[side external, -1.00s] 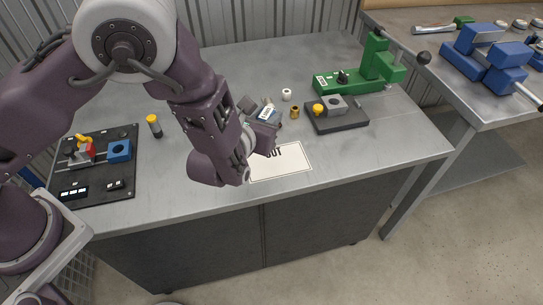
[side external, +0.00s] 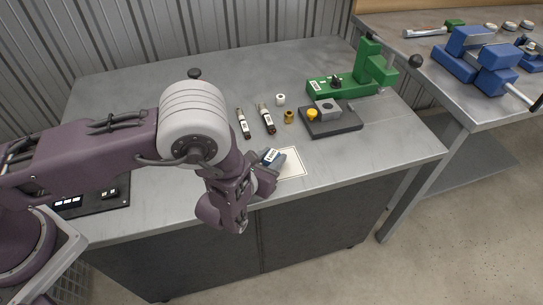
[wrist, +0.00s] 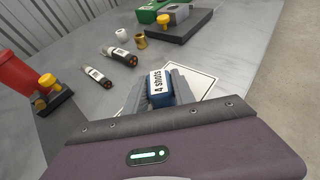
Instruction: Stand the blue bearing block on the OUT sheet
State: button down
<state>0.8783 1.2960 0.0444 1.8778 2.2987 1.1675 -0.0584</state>
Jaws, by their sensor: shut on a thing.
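My gripper (wrist: 160,92) is shut on a blue block (wrist: 160,91) with a white label reading "4 shots", which stands between the grey fingers in the wrist view. In the side view the held blue block (side external: 271,156) shows just past my wrist, over the left part of the white OUT sheet (side external: 292,166). The sheet (wrist: 203,80) lies beyond and to the right of the fingers in the wrist view. I cannot tell whether the block touches it. My arm hides the left fixture area, where a blue block with a hole showed earlier.
Two dark labelled cylinders (side external: 243,123) (side external: 267,119) lie behind the sheet. A white cup (side external: 281,99) and a brass bushing (side external: 289,117) stand nearby. A black plate (side external: 340,127) with a grey block and a green machine (side external: 325,87) stand right. The sheet's right side is clear.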

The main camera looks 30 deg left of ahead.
jog(key=c, duration=1)
grip_release()
jog(key=shift+c, duration=0.2)
